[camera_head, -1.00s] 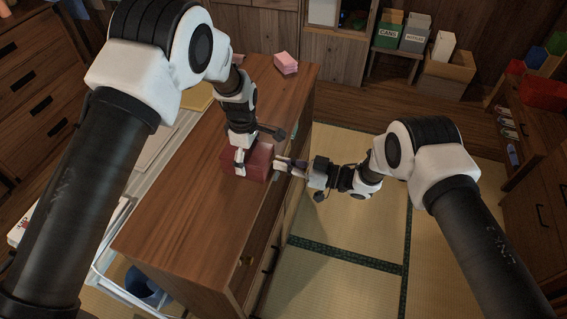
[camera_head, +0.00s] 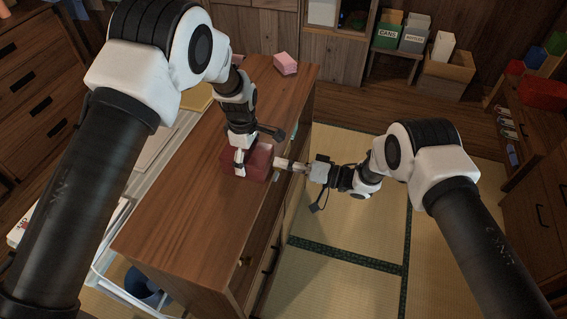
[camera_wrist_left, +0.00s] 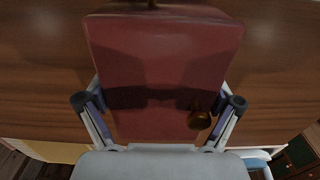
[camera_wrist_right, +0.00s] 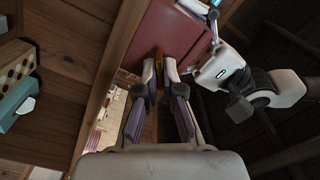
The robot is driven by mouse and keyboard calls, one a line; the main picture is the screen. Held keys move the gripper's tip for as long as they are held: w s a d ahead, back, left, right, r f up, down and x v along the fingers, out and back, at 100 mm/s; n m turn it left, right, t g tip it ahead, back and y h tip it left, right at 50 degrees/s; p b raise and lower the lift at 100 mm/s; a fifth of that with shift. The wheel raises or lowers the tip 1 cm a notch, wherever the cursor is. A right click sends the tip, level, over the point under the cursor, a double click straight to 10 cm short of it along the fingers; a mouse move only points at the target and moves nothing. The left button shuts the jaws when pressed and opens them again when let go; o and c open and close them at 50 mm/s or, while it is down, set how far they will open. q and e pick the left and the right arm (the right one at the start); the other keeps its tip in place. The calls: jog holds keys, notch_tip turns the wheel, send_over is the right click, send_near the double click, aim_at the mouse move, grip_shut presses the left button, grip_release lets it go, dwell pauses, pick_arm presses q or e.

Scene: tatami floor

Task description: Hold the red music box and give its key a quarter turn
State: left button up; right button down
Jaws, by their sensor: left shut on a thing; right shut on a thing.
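The red music box (camera_head: 258,162) sits on the wooden cabinet near its right edge. My left gripper (camera_head: 240,164) is shut on it from above. The left wrist view shows its fingers at both sides of the red box (camera_wrist_left: 165,60), with a small brass knob (camera_wrist_left: 199,119) on the near part. My right gripper (camera_head: 279,163) reaches in level from the right. In the right wrist view its fingertips (camera_wrist_right: 159,72) are closed on the brass key (camera_wrist_right: 158,58) at the box's side. The key is mostly hidden between the fingers.
The wooden cabinet top (camera_head: 185,220) is largely clear in front of the box. A pink block stack (camera_head: 285,64) stands at its far end. Tatami floor (camera_head: 340,265) lies open to the right. Boxes and bins (camera_head: 415,33) stand at the back.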

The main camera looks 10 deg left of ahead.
jog(key=m, duration=0.6)
jog(key=shift+f, duration=0.1)
dwell(0.4)
jog(key=c, duration=1.3)
grip_release()
jog(key=d, duration=0.4)
jog(key=s+d, duration=0.1)
jog(key=d, duration=0.3)
jog(key=s+d, duration=0.1)
jog(key=d, duration=0.2)
jog(key=shift+s+d, duration=0.2)
jog(key=shift+d, duration=0.2)
